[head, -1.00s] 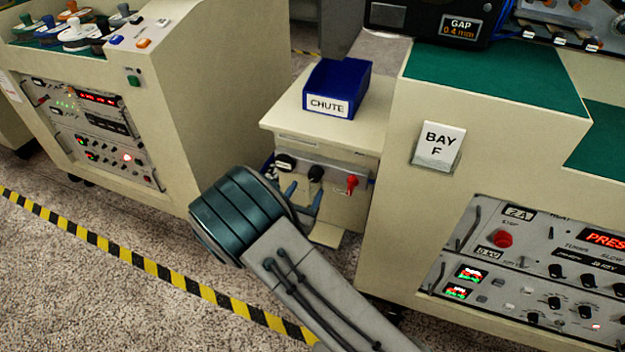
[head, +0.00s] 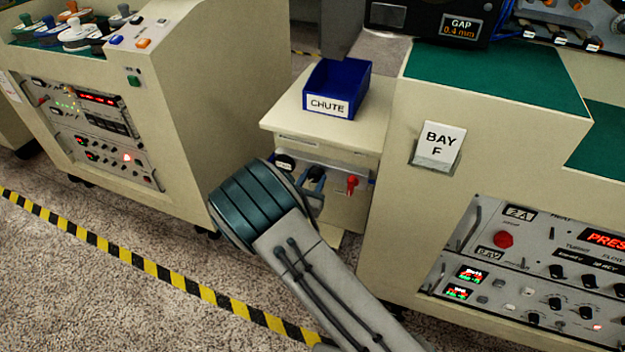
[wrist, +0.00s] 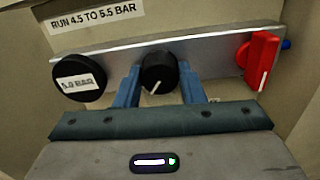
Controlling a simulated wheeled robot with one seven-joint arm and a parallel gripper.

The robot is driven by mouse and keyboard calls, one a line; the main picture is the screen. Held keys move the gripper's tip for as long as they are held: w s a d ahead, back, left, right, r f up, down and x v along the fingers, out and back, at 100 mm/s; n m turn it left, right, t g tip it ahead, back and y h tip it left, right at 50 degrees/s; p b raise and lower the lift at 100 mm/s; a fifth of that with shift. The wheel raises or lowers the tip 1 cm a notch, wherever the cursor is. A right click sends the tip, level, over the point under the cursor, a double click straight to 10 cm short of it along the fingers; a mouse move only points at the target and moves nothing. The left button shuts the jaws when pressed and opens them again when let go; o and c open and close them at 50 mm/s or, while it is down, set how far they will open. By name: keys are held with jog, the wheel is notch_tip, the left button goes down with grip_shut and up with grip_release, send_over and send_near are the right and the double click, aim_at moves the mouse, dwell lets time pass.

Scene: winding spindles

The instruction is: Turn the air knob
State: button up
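The air knob (wrist: 158,74) is a round black knob with a white pointer line, in the middle of a metal strip. In the wrist view its pointer aims down and slightly left. My gripper (wrist: 158,88) has its two blue fingers apart, one on each side of the knob; they look very close to its sides, and I cannot tell whether they touch. In the head view the knob (head: 316,172) is partly covered by my gripper (head: 312,186), and my wrist hides part of the panel.
A black round gauge (wrist: 80,77) reading 5.0 BAR is left of the knob. A red handle (wrist: 262,62) is at the right. The label (wrist: 77,18) above says RUN 4.5 TO 5.5 BAR. A blue CHUTE bin (head: 335,90) stands on the cabinet top.

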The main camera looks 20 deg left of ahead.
jog(key=shift+m+b, duration=0.55)
jog(key=shift+m, duration=0.25)
jog(key=o, duration=1)
jog(key=s, duration=0.9)
jog(key=s+a, duration=0.1)
jog(key=s, duration=0.3)
jog(key=shift+s+p, duration=0.4)
